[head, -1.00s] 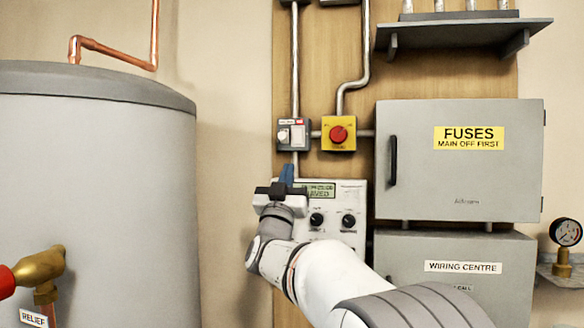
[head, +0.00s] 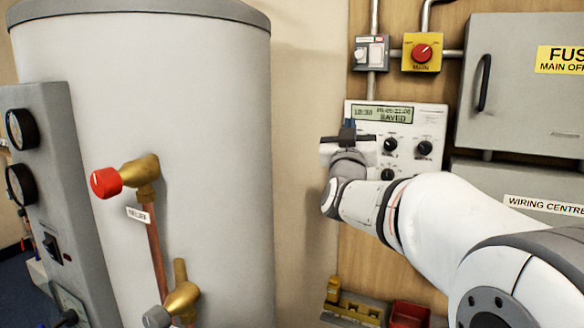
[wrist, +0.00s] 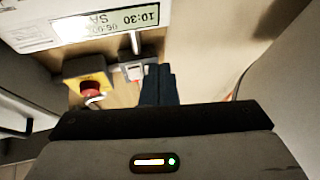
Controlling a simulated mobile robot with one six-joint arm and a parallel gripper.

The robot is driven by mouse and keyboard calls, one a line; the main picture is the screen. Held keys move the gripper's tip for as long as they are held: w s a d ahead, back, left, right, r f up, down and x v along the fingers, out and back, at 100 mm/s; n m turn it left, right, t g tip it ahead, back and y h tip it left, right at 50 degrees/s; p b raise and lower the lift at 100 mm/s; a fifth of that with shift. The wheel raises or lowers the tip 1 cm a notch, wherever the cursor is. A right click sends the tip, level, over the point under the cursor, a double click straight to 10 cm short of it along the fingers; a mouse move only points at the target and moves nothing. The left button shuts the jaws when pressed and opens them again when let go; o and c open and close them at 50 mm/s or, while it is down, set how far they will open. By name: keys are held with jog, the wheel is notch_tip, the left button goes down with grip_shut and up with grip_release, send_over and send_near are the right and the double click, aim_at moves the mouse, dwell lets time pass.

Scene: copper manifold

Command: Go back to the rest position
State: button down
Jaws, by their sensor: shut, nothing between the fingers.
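My gripper (head: 350,126) is in front of the left part of the white controller panel (head: 408,174) in the head view. Its dark fingers are together and hold nothing. In the wrist view the shut fingers (wrist: 158,85) point up the picture, with the wall board behind them. The controller's display (head: 383,114) reads 10:30 and SAVED, and it also shows upside down at the top of the wrist view (wrist: 105,24). I cannot tell how far the fingertips are from the panel.
A grey tank (head: 190,120) with a red-knobbed relief valve (head: 106,182) stands on the left. A red button on a yellow box (head: 422,53) and a small switch (head: 370,53) sit above the controller. A fuse box (head: 515,90) is on the right. A shelf with a red bin (head: 409,314) is below.

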jog(key=s+a+f+n+g+y+p, duration=0.1)
jog(key=s+a+f+g+y+p, duration=0.15)
jog(key=s+f+g, duration=0.75)
jog(key=s+a+f+n+g+y+p, duration=0.2)
jog(key=s+f+g+y, duration=0.2)
jog(key=s+f, duration=0.65)
jog(key=s+d+f+m+g+p, duration=0.1)
jog(key=s+f+g, duration=0.5)
jog(key=s+f, duration=0.3)
jog(key=s, duration=0.3)
jog(key=shift+s+d, duration=0.2)
jog(key=shift+d, duration=0.2)
jog(key=c, duration=2.2)
grip_release()
